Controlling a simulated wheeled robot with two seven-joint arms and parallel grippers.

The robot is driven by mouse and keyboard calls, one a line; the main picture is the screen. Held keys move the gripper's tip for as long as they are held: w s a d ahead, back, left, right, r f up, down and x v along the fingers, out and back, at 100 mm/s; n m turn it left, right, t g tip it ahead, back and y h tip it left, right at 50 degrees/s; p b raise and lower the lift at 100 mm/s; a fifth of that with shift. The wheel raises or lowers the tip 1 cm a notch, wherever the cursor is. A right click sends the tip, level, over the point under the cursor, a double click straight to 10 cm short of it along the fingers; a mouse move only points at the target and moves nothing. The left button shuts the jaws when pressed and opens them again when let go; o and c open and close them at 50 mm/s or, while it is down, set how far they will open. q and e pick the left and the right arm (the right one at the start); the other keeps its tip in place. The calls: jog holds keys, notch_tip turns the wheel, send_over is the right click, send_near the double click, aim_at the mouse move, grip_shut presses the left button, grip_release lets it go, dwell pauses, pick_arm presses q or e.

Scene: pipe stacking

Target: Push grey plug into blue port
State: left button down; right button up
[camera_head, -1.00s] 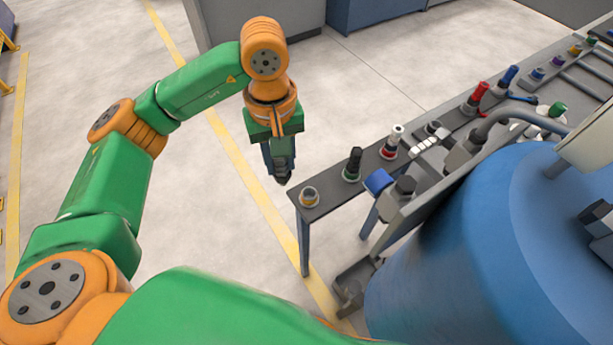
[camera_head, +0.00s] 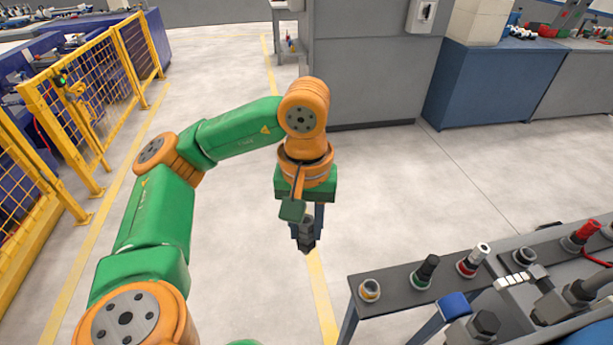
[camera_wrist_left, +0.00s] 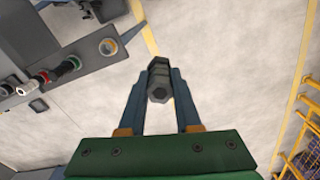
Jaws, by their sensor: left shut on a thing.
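My left gripper (camera_head: 305,226) hangs over open floor, left of the grey rail of ports. It is shut on a dark grey plug (camera_head: 307,244), which points down. In the left wrist view the grey plug (camera_wrist_left: 158,84) sits between the two blue-grey fingers of the left gripper (camera_wrist_left: 160,72). An empty port with a yellow-orange inside (camera_head: 370,290) is at the near end of the rail. I cannot make out a port that is clearly blue. A blue block (camera_head: 454,306) sits beside the rail. My right gripper is out of view.
The rail (camera_head: 400,297) carries a black plug (camera_head: 425,270) in a green-ringed port, a white plug (camera_head: 475,258) in a red-ringed port and a red plug (camera_head: 582,236). A yellow fence (camera_head: 95,115) stands at the left, grey and blue cabinets (camera_head: 490,90) at the back. Floor between is clear.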

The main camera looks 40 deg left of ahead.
pick_arm(q)
notch_tip(320, 180, up, 6)
jog(key=p, duration=0.5)
jog(key=shift+r, duration=0.15)
